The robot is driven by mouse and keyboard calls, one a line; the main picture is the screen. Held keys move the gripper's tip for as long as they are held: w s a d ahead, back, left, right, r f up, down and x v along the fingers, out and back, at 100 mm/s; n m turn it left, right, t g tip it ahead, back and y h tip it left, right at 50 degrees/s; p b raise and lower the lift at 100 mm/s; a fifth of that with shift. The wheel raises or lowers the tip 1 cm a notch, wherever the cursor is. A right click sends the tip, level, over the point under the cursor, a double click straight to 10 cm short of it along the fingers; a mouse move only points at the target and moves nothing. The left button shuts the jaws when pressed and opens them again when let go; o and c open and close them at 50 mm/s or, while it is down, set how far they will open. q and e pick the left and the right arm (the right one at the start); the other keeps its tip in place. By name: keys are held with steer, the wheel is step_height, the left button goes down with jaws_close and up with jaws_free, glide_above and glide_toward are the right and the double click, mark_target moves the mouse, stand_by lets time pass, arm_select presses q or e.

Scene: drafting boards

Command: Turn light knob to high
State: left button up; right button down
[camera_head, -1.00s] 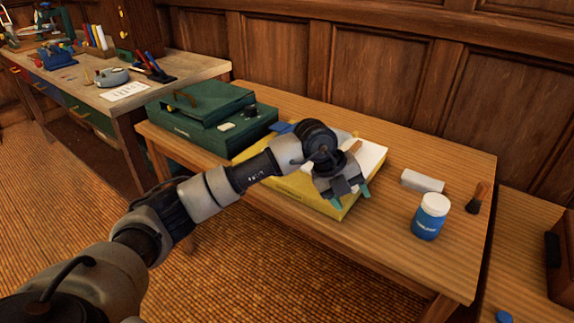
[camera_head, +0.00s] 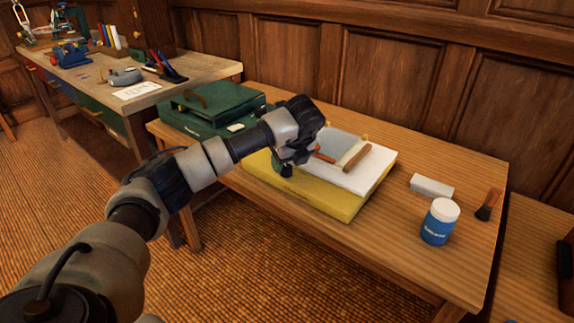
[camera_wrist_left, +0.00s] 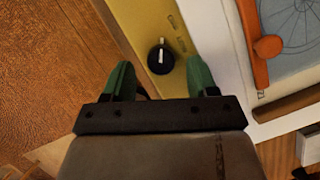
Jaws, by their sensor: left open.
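The light knob (camera_wrist_left: 160,60) is a small black knob with a pale pointer, on the yellow rim of the light box (camera_head: 335,203). My left gripper (camera_wrist_left: 160,68) is open, its green fingertips on either side of the knob in the left wrist view. I cannot tell whether they touch it. In the head view my left gripper (camera_head: 284,168) is over the yellow front edge of the light box, and I cannot make out the knob there. My right gripper is not in view.
White paper (camera_head: 372,168) and drawing tools lie on the light box. A green case (camera_head: 205,108) stands at its left. A white block (camera_head: 431,186), a blue jar (camera_head: 438,225) and a brush (camera_head: 487,206) stand at the right.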

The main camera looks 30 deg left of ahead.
arm_select(q)
steer(key=shift+x, duration=1.15)
steer(key=shift+c, duration=1.1)
steer(key=c, duration=0.7)
